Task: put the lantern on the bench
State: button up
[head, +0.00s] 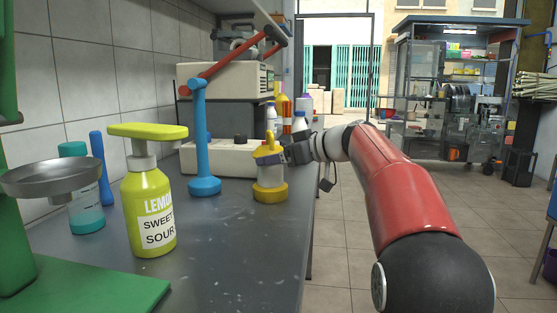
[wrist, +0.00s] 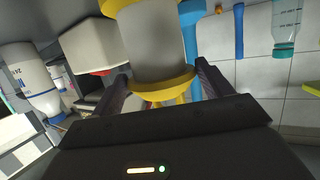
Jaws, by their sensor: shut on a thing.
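The lantern (head: 269,178) has a yellow base, a pale grey middle and a yellow top. My gripper (head: 284,155) is at its top from the right, shut on it. The lantern is upright over the right part of the grey bench (head: 225,225); I cannot tell whether its base touches the surface. In the wrist view the lantern (wrist: 157,45) fills the upper middle, with the fingers of my gripper (wrist: 162,90) on both sides of its top end. The grip itself is partly hidden by the gripper body.
A lemon bottle (head: 148,205) and a green press with a metal dish (head: 52,177) are nearer left. A white-and-grey machine (head: 220,157) and bottles (head: 300,122) stand behind. The front middle bench is clear.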

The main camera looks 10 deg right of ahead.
jog(key=o, duration=1.3)
jog(key=v, duration=1.2)
jog(key=shift+b, duration=0.35)
